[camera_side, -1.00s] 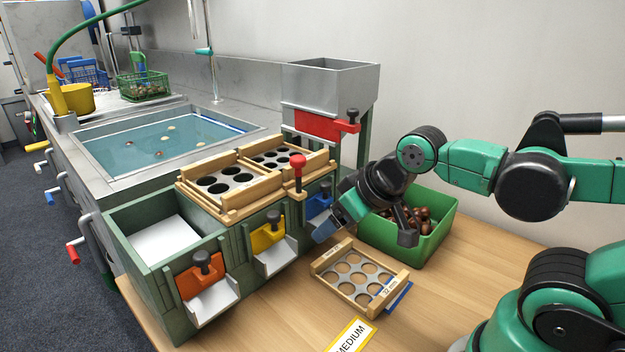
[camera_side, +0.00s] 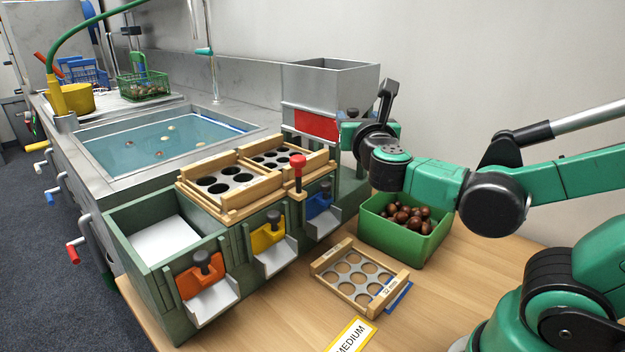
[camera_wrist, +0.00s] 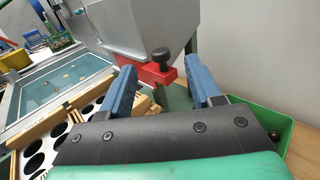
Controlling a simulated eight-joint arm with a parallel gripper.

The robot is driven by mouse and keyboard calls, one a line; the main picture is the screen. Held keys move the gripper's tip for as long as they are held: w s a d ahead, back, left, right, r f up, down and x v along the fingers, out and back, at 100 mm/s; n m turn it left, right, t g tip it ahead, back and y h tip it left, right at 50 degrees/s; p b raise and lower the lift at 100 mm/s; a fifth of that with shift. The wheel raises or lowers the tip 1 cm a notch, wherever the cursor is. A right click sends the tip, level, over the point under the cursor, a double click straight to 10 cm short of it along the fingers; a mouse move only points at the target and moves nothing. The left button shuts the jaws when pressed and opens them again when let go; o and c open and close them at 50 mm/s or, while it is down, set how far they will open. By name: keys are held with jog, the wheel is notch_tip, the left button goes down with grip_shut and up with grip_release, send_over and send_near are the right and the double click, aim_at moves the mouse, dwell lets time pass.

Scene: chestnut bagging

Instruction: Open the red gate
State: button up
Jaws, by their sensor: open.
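The red gate (camera_side: 316,125) is a flat red plate at the lower front of the grey metal hopper (camera_side: 330,85). In the wrist view the red gate (camera_wrist: 156,74) shows with its black knob (camera_wrist: 161,56) standing up on its outer end. My gripper (camera_wrist: 160,88) is open, its two blue fingers pointing toward the gate. The knob appears between the fingertips, slightly beyond them, with no contact visible.
A green bin (camera_side: 375,236) with several chestnuts stands below my wrist. Wooden sieve trays (camera_side: 225,205) lie on the green sorter left of the hopper, near a red-knobbed post (camera_side: 298,175). A loose sieve plate (camera_side: 335,282) lies on the table. A water basin (camera_side: 120,165) is behind.

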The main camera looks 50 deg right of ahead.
aim_at(353, 110)
jog(key=shift+x, duration=2.75)
grip_shut()
jog(key=shift+r, duration=0.1)
